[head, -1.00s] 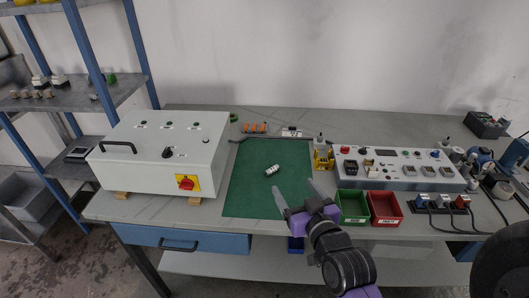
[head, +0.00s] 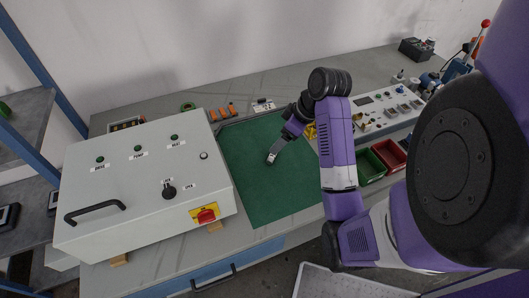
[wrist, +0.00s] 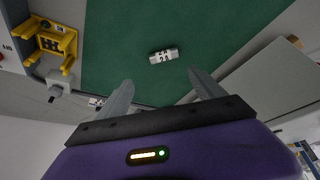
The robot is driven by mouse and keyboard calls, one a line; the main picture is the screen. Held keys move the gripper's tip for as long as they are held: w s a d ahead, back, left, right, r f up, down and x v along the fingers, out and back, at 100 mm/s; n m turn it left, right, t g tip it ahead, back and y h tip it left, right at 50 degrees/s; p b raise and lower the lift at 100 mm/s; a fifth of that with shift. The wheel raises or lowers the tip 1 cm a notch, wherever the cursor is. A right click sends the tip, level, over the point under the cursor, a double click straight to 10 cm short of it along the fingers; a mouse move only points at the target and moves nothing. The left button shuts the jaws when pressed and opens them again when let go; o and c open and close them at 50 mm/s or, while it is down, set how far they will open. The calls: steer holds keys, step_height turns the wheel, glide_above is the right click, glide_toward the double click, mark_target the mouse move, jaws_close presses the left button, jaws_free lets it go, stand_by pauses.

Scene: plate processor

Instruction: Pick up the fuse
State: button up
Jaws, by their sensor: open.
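The fuse (wrist: 163,56) is a small white cylinder with dark printing. It lies on its side on the green mat (wrist: 115,45). In the wrist view it is beyond my two fingertips, near the line midway between them, its long axis running roughly from one finger's side to the other. My gripper (wrist: 161,80) is open and nothing is between its fingers. In the head view my gripper (head: 274,154) points down over the middle of the green mat (head: 255,195), and the fuse is hard to tell apart from the fingertips there.
A grey control cabinet (head: 135,190) with a red-yellow switch stands left of the mat. A yellow holder (wrist: 52,43) is at the mat's edge. Green (head: 369,166) and red (head: 390,154) bins and a test panel (head: 385,108) are to the right. The mat around the fuse is clear.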

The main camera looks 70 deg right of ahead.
mark_target(272, 156)
steer(key=f, duration=0.1)
steer(key=a+f+b, duration=0.1)
steer(key=f, duration=0.1)
steer(key=shift+w+n+g+y, duration=0.1)
steer(key=shift+n+g+y, duration=0.2)
steer(key=shift+n, duration=0.1)
steer(key=shift+x, duration=2.5)
steer(key=c, duration=1.6)
steer(key=shift+r, duration=0.1)
steer(key=shift+w+r, duration=0.1)
